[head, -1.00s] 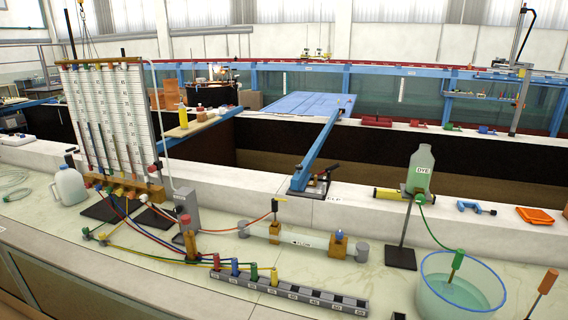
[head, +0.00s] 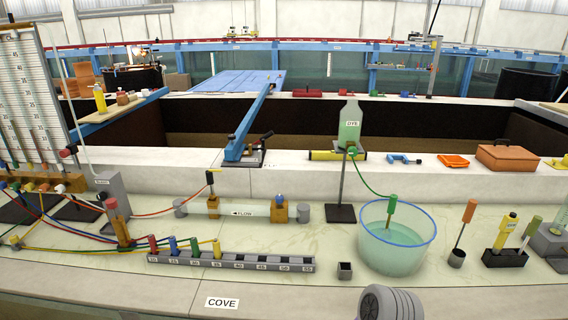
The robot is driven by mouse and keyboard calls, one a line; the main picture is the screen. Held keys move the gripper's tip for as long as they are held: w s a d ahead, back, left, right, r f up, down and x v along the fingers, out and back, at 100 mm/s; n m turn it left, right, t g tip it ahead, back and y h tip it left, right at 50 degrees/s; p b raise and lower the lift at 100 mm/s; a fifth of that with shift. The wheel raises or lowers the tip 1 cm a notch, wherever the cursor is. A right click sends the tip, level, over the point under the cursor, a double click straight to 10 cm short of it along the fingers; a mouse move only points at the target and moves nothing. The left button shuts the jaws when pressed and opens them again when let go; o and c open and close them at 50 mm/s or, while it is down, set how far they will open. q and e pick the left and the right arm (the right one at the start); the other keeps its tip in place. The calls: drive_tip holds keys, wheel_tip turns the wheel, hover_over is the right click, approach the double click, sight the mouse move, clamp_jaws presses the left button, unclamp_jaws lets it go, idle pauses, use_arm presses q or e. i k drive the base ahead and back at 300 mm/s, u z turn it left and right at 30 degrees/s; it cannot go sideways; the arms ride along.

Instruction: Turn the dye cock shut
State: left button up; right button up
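The dye bottle (head: 350,124), clear with green liquid and a DYE label, stands on a stand (head: 342,190) with a dark base. The green dye cock (head: 351,151) sits at the bottle's lower end. A green tube (head: 368,182) runs from there toward a round basin (head: 362,236) with a blue rim. A green-handled piece (head: 391,207) stands up in the basin. The cock is too small to tell whether it is open or shut. Neither gripper shows. A grey ribbed part at the bottom edge seems to be my own arm.
A row of numbered sockets (head: 255,263) with coloured plugs lies along the front. A flow tube (head: 243,209) lies behind it. Counter around the COVE label (head: 222,302) is clear.

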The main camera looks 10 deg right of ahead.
sight(353, 151)
drive_tip(key=z, duration=1.4)
